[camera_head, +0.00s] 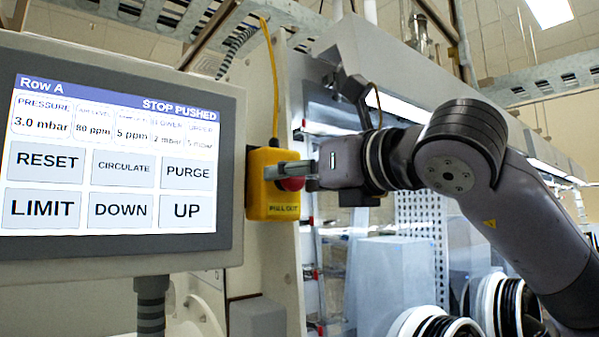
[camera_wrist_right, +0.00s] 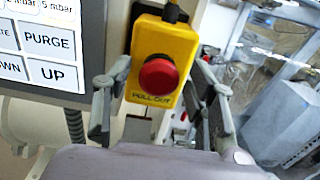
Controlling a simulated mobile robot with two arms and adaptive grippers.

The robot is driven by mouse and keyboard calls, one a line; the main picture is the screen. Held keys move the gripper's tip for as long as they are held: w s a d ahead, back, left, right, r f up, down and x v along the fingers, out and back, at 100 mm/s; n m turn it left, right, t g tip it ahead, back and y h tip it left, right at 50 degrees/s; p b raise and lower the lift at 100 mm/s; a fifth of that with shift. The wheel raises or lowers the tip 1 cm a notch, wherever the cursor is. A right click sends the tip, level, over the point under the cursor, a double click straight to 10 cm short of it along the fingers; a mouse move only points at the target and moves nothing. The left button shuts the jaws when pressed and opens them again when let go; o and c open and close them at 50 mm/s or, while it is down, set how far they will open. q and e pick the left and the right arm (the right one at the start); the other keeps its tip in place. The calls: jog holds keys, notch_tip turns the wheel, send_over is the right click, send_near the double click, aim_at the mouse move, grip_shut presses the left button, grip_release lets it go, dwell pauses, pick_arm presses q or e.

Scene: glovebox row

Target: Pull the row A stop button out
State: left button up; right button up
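The row A stop button is a red round button (camera_head: 291,184) on a yellow box (camera_head: 273,205) marked PULL OUT, right of the screen. In the right wrist view the red button (camera_wrist_right: 158,76) faces me on the yellow box (camera_wrist_right: 165,42). My right gripper (camera_head: 288,170) is in front of the box, and a finger partly hides the button in the head view. In the right wrist view its fingers stand wide apart, one on each side of the button, with visible gaps. It is open and holds nothing. My left gripper is not in view.
A control screen (camera_head: 110,160) at left reads Row A and STOP PUSHED, close to the box. A yellow cable (camera_head: 273,75) rises from the box. The glovebox with round glove ports (camera_head: 437,325) lies to the right, behind and below my right arm.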

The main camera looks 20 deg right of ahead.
grip_shut()
dwell(0.4)
